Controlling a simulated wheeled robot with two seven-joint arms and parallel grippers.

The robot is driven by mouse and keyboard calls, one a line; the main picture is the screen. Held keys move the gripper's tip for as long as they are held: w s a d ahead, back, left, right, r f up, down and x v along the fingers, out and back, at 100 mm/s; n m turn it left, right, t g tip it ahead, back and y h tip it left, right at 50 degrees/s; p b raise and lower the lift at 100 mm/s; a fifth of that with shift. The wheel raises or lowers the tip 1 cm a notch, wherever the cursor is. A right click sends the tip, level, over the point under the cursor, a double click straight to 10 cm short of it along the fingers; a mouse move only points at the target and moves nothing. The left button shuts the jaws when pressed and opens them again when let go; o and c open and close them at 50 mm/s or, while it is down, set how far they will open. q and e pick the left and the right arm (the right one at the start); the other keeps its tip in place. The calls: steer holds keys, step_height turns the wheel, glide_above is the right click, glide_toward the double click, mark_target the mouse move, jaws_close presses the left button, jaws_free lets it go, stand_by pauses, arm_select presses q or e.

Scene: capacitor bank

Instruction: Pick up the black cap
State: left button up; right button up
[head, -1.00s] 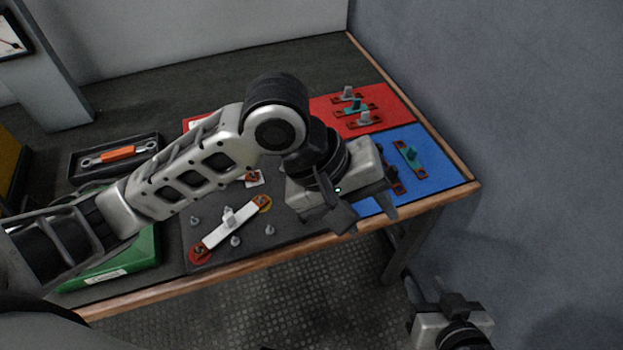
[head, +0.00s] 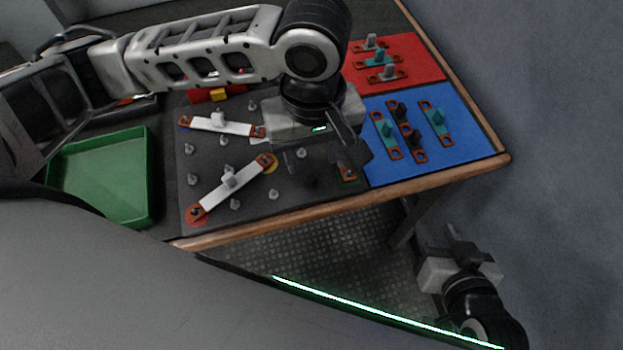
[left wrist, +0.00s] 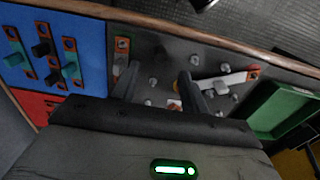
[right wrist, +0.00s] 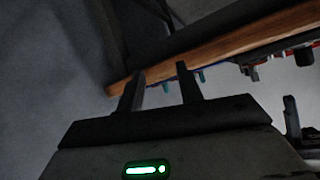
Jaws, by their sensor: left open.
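Two black caps, an upper one (head: 399,108) and a lower one (head: 417,138), stand on a copper-coloured strip on the blue mat in the head view. The same strip's black caps show in the left wrist view (left wrist: 42,48) at the left. My left gripper (head: 325,165) is open and empty above the right part of the dark mat, left of the blue mat; its fingers (left wrist: 158,82) are apart over grey studs. My right gripper (head: 455,243) is low, off the table's front right edge; its fingers (right wrist: 158,88) are apart and empty.
Teal caps (head: 437,117) stand beside the black ones on the blue mat (head: 465,150). Behind is a red mat (head: 425,62) with grey and teal caps. White bars (head: 250,184) and grey studs are on the dark mat. A green tray (head: 100,175) is at left. A wooden edge (head: 340,208) borders the table.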

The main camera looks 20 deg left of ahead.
mark_target(311, 177)
arm_select(q)
step_height(311, 177, down, 6)
steer(key=shift+a+b, duration=0.1)
steer(key=shift+b, duration=0.75)
jaws_close()
